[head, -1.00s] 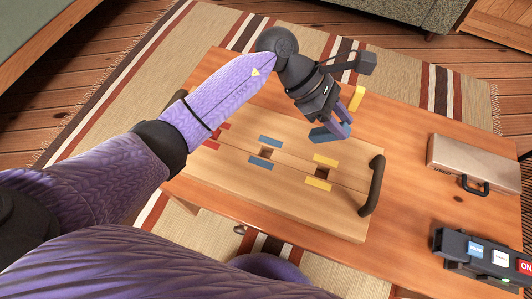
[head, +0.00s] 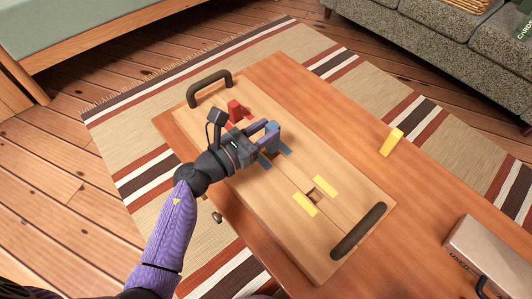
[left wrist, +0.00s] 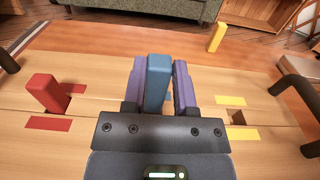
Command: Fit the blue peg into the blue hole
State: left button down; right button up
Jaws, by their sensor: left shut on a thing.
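My left gripper (head: 262,138) is shut on the blue peg (head: 273,135) and holds it roughly upright over the wooden board, at the two blue marks (head: 284,148). In the left wrist view the blue peg (left wrist: 158,82) stands between the two purple fingers (left wrist: 159,85). The blue hole and the peg's lower end are hidden, so I cannot tell whether the peg is above the hole or inside it. My right gripper is not in view.
The board (head: 235,185) has two dark handles (head: 358,231). A red peg (head: 235,111) stands by the red marks. The yellow hole (head: 314,195) is empty; the yellow peg (head: 390,142) stands on the table to the right. A case (head: 492,252) sits at the lower right.

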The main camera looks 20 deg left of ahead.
aim_at(264, 158)
pick_arm(q)
notch_tip(264, 158, down, 5)
jog(key=b, duration=0.2)
jog(key=shift+r+b, duration=0.15)
jog(key=shift+b, duration=0.25)
jog(key=shift+r, duration=0.35)
jog(key=shift+f, duration=0.25)
jog(key=shift+c, duration=2)
grip_release()
jog(key=shift+r, duration=0.1)
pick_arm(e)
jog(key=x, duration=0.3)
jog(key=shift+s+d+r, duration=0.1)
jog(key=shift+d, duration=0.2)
pick_arm(q)
jog(key=shift+r+p, duration=0.3)
jog(key=p+v, duration=0.2)
jog(key=v, duration=0.8)
jog(key=shift+s+a+f+p, duration=0.1)
jog(key=shift+s+a+p, duration=0.1)
jog(key=shift+s+p, duration=0.15)
jog(key=shift+s+a, duration=0.35)
jog(key=shift+s, duration=0.15)
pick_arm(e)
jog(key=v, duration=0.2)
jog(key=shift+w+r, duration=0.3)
